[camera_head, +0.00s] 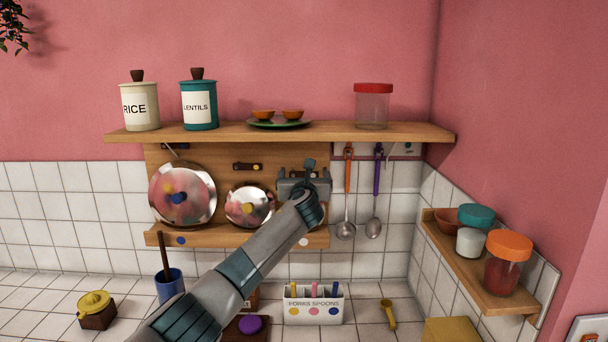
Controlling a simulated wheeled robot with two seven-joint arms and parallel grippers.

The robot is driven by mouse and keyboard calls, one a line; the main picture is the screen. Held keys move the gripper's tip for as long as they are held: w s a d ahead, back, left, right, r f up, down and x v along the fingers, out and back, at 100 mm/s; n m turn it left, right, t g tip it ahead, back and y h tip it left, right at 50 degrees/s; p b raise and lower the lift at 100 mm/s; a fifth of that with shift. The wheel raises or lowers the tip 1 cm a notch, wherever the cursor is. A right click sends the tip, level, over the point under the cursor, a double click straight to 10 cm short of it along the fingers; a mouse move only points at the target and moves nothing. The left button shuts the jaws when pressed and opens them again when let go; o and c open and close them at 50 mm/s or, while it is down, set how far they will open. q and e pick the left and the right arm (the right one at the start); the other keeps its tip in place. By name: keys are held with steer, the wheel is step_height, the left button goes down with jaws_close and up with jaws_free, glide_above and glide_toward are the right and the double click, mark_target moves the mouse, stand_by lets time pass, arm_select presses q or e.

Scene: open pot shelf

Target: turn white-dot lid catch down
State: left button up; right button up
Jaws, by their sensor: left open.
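The white dot (303,241) marks the right end of the lower wooden rail of the lid rack (218,238). The catch and any lid above this dot are hidden behind my left gripper (303,172), so I cannot tell how that catch stands. My left gripper is open in front of the rack's right section; whether it touches anything is unclear. A large shiny lid (200,205) stands above the blue dot (181,240). A smaller shiny lid (262,207) stands in the middle, with a level wooden catch (247,166) above it. My right gripper is out of view.
The wooden shelf (290,132) overhangs the rack, bearing canisters, a plate with bowls and a red-lidded jar (373,106). Ladles (346,229) hang right of the rack. A cutlery holder (313,309) and blue pot (170,286) stand below. A side shelf (470,265) holds jars.

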arm_select(q)
steer(key=c, duration=1.5)
steer(key=shift+m+p, duration=0.7)
steer(key=shift+p, duration=0.55)
steer(key=m+p, duration=0.1)
steer(key=p, duration=0.1)
steer(key=f+m+p, duration=0.1)
steer(key=m+p, duration=0.1)
steer(key=p, duration=0.1)
steer(key=shift+f+m+p, duration=0.25)
steer(key=shift+m+p, duration=0.55)
steer(key=shift+m, duration=0.2)
steer(key=shift+f+m, duration=0.2)
steer(key=shift+m, duration=0.1)
